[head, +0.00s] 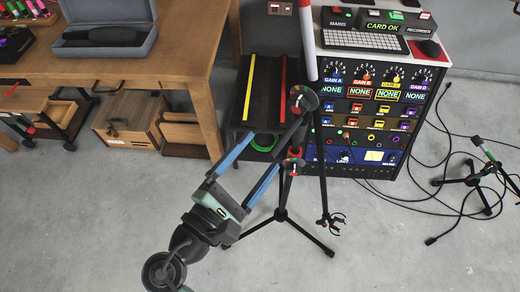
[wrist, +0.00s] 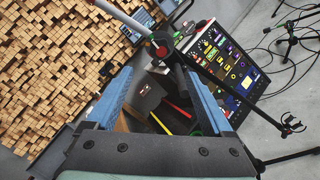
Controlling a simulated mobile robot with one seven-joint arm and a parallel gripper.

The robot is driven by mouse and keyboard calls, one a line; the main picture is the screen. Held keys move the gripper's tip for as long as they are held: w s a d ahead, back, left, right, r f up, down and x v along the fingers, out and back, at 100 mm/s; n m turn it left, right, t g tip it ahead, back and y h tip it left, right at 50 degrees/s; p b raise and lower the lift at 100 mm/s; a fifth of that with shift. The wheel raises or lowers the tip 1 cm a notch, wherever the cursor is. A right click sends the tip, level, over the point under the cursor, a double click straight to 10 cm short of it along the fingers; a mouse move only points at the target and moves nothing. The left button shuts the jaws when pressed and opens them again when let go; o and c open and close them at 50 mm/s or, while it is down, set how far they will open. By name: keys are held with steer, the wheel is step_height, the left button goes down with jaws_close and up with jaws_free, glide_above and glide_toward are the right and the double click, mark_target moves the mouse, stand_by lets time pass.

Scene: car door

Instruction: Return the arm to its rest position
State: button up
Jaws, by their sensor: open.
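My gripper (head: 264,151) is in the lower middle of the head view, with two blue fingers pointing up and right, away from me. The fingers are spread apart and I see nothing held between them. In the wrist view my gripper (wrist: 158,72) also shows open, with one blue finger on each side. A dark stand with red-marked joints (head: 305,98) and a tripod base is close to the fingertips. In the head view it overlaps the right finger region; I cannot tell whether they touch.
A wooden table (head: 180,60) with an open grey case (head: 105,28) is at the left. An equipment rack (head: 372,110) with knobs and lit labels stands right of the fingers. Front floor is clear.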

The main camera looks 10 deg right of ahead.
stand_by(0.4)
steer(key=w+a+r+m+t+y+p, duration=0.1)
steer(key=w+r+m+t+y+p, duration=0.3)
steer(key=r, duration=0.9)
steer(key=w+a+r+m+t+y+p, duration=0.1)
steer(key=w+r+m+p, duration=0.1)
steer(key=w+r+m, duration=0.75)
steer(key=s+a+r+m+t+y+p, duration=0.1)
steer(key=s+r, duration=0.4)
steer(key=r, duration=0.7)
steer(key=s+a+r+m+t+y+p, duration=0.1)
steer(key=s+r+t+y, duration=0.3)
steer(key=r, duration=0.7)
steer(key=s+a+r+m+t+y+p, duration=0.1)
steer(key=s+r, duration=0.5)
steer(key=r, duration=0.6)
steer(key=m+t+y+p, duration=0.1)
steer(key=t+y, duration=0.1)
steer(key=t, duration=0.1)
steer(key=shift+r+t, duration=0.3)
steer(key=shift+t, duration=0.1)
